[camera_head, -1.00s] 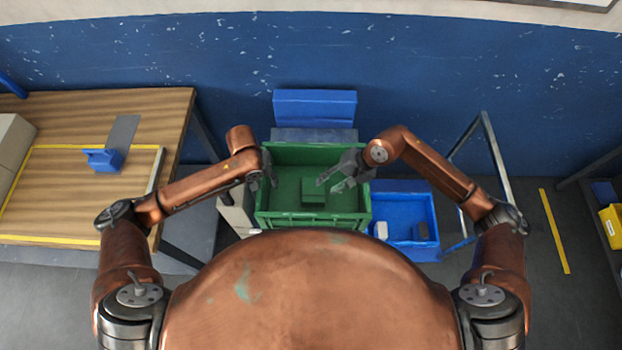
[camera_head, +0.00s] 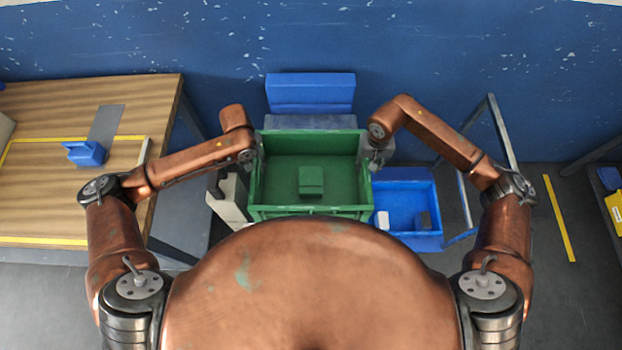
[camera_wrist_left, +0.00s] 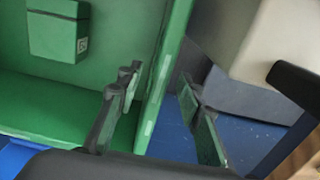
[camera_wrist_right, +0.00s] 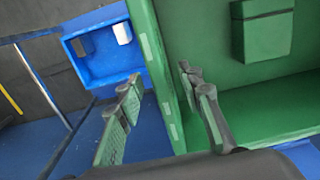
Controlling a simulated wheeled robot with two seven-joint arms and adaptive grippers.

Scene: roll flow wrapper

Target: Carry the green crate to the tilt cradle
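The green crate (camera_head: 310,206) stands level in front of me, a small green box (camera_head: 311,180) inside. It also shows in the left wrist view (camera_wrist_left: 60,100) and right wrist view (camera_wrist_right: 270,108). My left gripper (camera_head: 257,153) is at its left wall, my right gripper (camera_head: 372,155) at its right wall. In both wrist views the fingers are apart, one inside and one outside the wall, with gaps visible. Behind the crate is a blue upright panel (camera_head: 310,93) with a grey part below; I cannot tell whether this is the tilt cradle.
A wooden table (camera_head: 45,210) with a blue object (camera_head: 85,153) is at left. A blue bin (camera_head: 420,242) with small blocks stands right of the crate, near a grey metal frame (camera_head: 505,130). A pale grey block (camera_head: 228,200) is close to the crate's left side.

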